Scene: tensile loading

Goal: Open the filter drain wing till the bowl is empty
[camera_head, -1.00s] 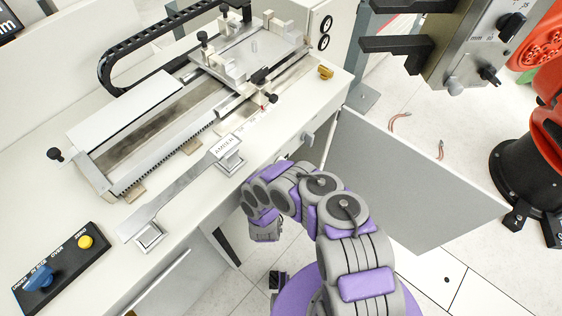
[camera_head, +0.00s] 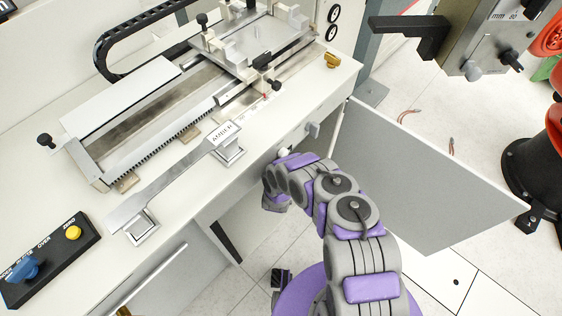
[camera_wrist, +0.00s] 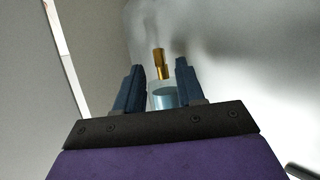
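In the wrist view a small pale blue, see-through cup shape (camera_wrist: 164,97), likely the filter bowl, shows between and beyond the fingers. A narrow brass piece (camera_wrist: 161,64) stands at its far end, likely the drain part; a wing shape cannot be made out. My gripper (camera_wrist: 160,66) is open, with one dark blue finger on each side and a gap around the bowl. Contact cannot be judged. In the head view my arm's end reaches low against the bench front by the open cabinet; its fingertips, the bowl and the brass piece are hidden there.
An open white cabinet door (camera_head: 425,180) stands right of my arm. The bench top above carries a slide machine (camera_head: 150,120), a metal handle bar (camera_head: 170,180) and a button box (camera_head: 45,262). A grey column head (camera_head: 490,40) with a black arm overhangs at upper right.

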